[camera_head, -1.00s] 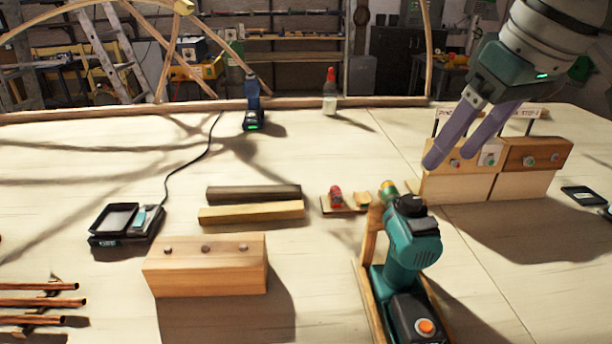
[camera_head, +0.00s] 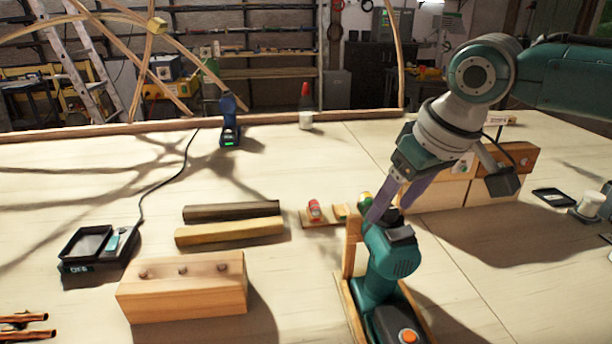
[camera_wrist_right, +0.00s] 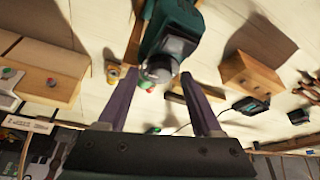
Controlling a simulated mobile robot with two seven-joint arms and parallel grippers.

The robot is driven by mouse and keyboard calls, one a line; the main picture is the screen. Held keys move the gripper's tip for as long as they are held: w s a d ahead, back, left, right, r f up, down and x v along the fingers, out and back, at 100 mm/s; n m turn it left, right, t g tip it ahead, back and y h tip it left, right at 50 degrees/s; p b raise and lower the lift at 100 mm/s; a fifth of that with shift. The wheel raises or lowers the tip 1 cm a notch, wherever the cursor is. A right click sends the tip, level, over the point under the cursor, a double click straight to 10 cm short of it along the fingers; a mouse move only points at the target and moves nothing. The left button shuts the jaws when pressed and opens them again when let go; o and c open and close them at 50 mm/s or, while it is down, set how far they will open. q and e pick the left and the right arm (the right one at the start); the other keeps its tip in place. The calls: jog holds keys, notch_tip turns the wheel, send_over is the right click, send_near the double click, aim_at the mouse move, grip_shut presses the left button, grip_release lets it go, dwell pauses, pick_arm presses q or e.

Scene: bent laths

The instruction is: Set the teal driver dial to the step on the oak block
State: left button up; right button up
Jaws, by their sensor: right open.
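The teal driver (camera_head: 388,262) stands in a wooden cradle in the head view, its head upward and a dark dial-like cap (camera_head: 399,232) on top. In the right wrist view the driver (camera_wrist_right: 172,28) points its dark round cap (camera_wrist_right: 161,68) between my fingers. My right gripper (camera_head: 392,203) is open, its purple fingers just above and behind the driver head; I cannot tell if they touch it. The darker wooden block (camera_head: 522,158), at the back right, is partly hidden by my wrist. Its label is unreadable now. My left gripper is not in view.
A paler block (camera_head: 440,195) adjoins the darker one. A small board with a red bit (camera_head: 314,211) lies left of the driver. A block with several screws (camera_head: 185,288), two wood strips (camera_head: 230,232) and a black scale (camera_head: 95,248) lie left. Open table lies right of the driver.

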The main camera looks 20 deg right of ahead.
jog(key=shift+c, duration=0.4)
grip_shut()
